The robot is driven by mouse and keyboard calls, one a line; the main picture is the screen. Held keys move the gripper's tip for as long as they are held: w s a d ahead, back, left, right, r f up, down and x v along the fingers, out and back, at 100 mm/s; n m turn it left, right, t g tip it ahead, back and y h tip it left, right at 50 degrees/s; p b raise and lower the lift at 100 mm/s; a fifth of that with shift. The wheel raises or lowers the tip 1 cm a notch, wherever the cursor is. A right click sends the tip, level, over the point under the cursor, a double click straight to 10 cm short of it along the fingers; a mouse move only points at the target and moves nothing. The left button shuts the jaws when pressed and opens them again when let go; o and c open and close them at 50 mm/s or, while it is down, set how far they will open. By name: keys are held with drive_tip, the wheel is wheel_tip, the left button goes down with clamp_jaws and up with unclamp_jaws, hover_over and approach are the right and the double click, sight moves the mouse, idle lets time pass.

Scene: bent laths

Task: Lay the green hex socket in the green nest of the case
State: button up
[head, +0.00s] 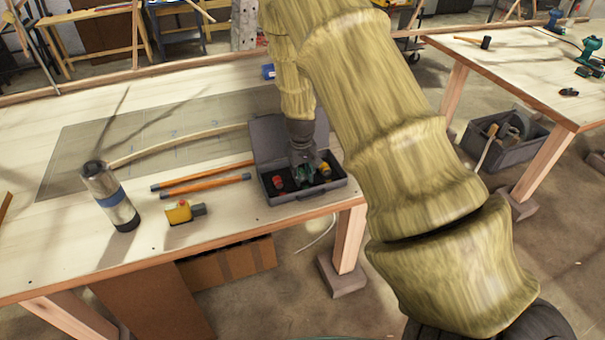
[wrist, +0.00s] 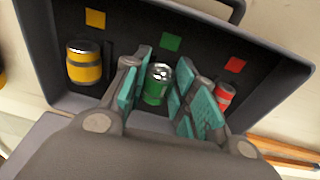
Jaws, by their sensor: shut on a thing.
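The green hex socket (wrist: 157,84) is upright between the green pads of my gripper (wrist: 162,97), which is shut on it. In the head view my gripper (head: 304,174) points down into the open dark case (head: 310,194). The socket is in line with the green square (wrist: 172,41) that marks the green nest, between the yellow and red places. The nest itself is hidden by the socket and my fingers; I cannot tell whether the socket touches its floor.
A yellow socket (wrist: 84,64) and a red socket (wrist: 224,95) sit in the case on either side. The raised lid (head: 268,138) stands behind. Orange rods (head: 205,186), a yellow tool (head: 180,212) and a metal cylinder (head: 110,195) lie or stand left of the case.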

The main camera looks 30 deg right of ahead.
drive_tip(key=o, duration=1.1)
drive_tip(key=shift+r+p, duration=2.45)
drive_tip(key=shift+r, duration=1.05)
